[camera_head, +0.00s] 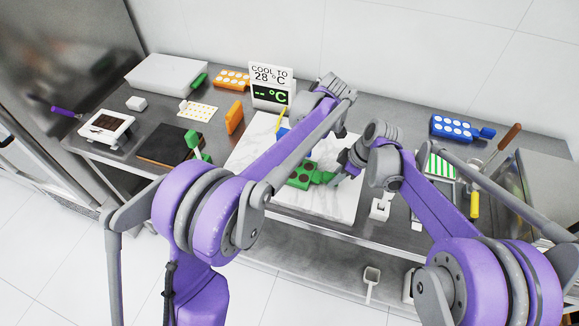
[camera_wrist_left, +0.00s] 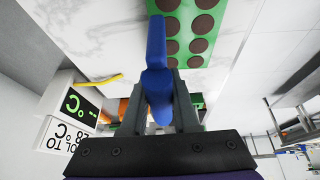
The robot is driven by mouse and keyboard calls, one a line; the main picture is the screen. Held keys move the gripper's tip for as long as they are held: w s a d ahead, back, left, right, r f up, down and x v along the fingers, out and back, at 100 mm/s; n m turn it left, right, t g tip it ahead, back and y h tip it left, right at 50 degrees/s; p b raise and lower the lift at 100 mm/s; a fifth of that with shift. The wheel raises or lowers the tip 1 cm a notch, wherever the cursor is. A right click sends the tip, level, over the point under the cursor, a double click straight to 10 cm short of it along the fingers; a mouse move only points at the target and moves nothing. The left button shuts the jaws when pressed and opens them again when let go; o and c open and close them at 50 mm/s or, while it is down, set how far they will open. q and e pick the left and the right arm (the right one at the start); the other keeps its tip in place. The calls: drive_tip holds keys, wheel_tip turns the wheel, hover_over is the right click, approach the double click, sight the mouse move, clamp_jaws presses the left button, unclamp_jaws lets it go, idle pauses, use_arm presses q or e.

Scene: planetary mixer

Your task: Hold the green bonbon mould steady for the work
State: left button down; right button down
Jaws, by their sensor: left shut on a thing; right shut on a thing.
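The green bonbon mould (camera_head: 301,180), with dark brown filled cavities, lies on the white marble slab (camera_head: 331,204). It also shows at the top of the left wrist view (camera_wrist_left: 217,42). My right gripper (camera_head: 338,174) is shut on the mould's green handle at its right end. My left gripper (camera_wrist_left: 158,85) is shut on a blue tool (camera_wrist_left: 156,45), whose far end reaches over or beside the mould's edge; contact cannot be told. In the head view my left arm hides most of that gripper; a bit of blue (camera_head: 283,132) shows beside it.
A display sign (camera_head: 271,87) reads "COOL TO 28 °C" above "-- °C". A yellow strip (camera_head: 278,121) is near it. A blue mould (camera_head: 452,128) lies at the back right. A dark board (camera_head: 165,146) and an orange block (camera_head: 235,117) are left of the slab.

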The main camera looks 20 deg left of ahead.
drive_tip(key=c, duration=0.6)
unclamp_jaws()
drive_tip(key=shift+r, duration=0.1)
use_arm(q)
drive_tip(key=shift+r, duration=0.45)
drive_tip(key=shift+r+p, duration=1.3)
drive_tip(key=shift+r, duration=1.35)
drive_tip(key=shift+f, duration=0.1)
use_arm(e)
drive_tip(key=w+a+v, duration=0.1)
drive_tip(key=w+v, duration=0.1)
drive_tip(key=v, duration=1.4)
drive_tip(key=shift+a+r, duration=0.35)
drive_tip(key=shift+r, duration=0.05)
drive_tip(key=shift+s, duration=0.15)
